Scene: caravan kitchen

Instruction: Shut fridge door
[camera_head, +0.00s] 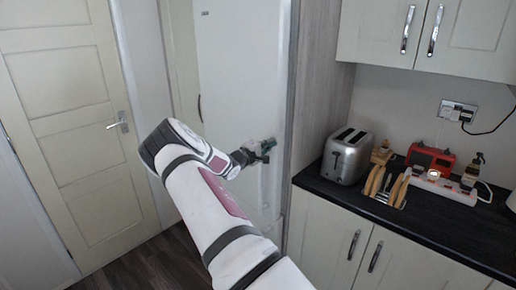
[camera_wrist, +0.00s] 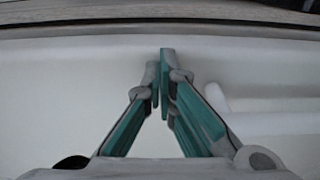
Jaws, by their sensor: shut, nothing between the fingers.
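The fridge (camera_head: 240,60) is tall and white and stands left of the counter, against a grey wood-grain side panel. Its white front looks nearly flush with the panel in the head view; I cannot tell for certain whether a gap is left. My gripper (camera_head: 268,148) is at the right part of the fridge front, at about mid height. In the wrist view my gripper (camera_wrist: 164,90) is shut with its teal fingertips together and nothing between them. White fridge surface (camera_wrist: 70,85) fills the view behind the fingers. I cannot tell whether the fingertips touch it.
A cream door (camera_head: 70,110) with a metal handle is at the left. The dark counter (camera_head: 440,228) at the right holds a toaster (camera_head: 347,156), a toast rack (camera_head: 386,187) and other small items. Dark floor (camera_head: 160,265) shows at the lower left.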

